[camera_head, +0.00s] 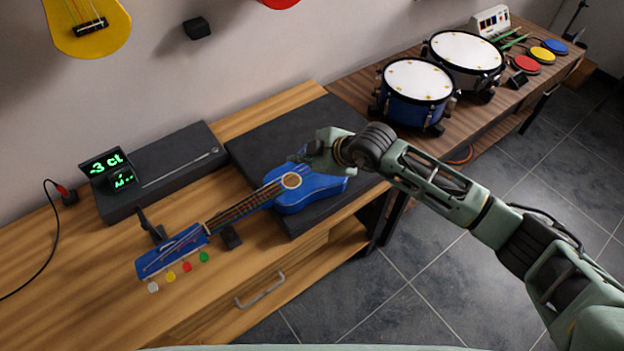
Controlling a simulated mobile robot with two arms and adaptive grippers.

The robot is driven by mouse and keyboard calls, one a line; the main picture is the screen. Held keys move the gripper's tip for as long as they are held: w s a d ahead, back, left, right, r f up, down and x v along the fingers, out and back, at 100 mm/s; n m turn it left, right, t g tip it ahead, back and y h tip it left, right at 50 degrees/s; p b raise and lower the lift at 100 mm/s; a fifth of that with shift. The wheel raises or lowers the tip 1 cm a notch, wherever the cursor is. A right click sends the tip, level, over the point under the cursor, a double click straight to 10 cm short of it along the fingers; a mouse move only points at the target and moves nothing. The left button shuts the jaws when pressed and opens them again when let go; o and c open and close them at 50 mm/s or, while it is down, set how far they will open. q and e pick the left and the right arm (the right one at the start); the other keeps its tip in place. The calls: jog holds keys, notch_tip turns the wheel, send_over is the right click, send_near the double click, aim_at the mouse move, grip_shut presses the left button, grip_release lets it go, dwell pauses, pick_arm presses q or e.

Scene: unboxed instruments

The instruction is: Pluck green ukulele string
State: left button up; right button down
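A blue ukulele (328,187) lies on the wooden table. Its body is on a dark mat and its neck points to the lower left. Its headstock (172,252) has white, yellow, red and green (204,257) pegs along the near side. Strings run along the neck (245,206) past the sound hole. They are too thin here to tell the green one by colour. My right gripper (296,157) is just behind the upper part of the body and sound hole in the picture. Its fingers are small and turned away, so their opening and any contact are unclear. My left gripper is not in view.
The dark mat (255,150) lies under the ukulele body. A black box (170,165) with a green-lit display (103,165) stands behind the neck. Drums (417,80) and coloured pads (526,65) are on a second table at the right. A drawer handle (260,290) is in front.

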aim_at(306, 180)
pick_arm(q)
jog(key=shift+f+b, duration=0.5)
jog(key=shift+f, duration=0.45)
pick_arm(e)
jog(key=shift+f, duration=1.35)
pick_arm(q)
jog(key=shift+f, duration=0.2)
pick_arm(e)
jog(key=shift+f, duration=0.45)
pick_arm(q)
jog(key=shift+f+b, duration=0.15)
jog(key=shift+b, duration=0.2)
pick_arm(e)
jog(key=shift+f, duration=0.3)
jog(key=shift+r, duration=0.1)
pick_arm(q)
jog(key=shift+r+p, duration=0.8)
pick_arm(e)
jog(key=shift+r, duration=0.7)
pick_arm(q)
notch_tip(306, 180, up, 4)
jog(key=p, duration=0.4)
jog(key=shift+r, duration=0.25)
pick_arm(e)
notch_tip(306, 180, up, 5)
jog(key=shift+f, duration=0.1)
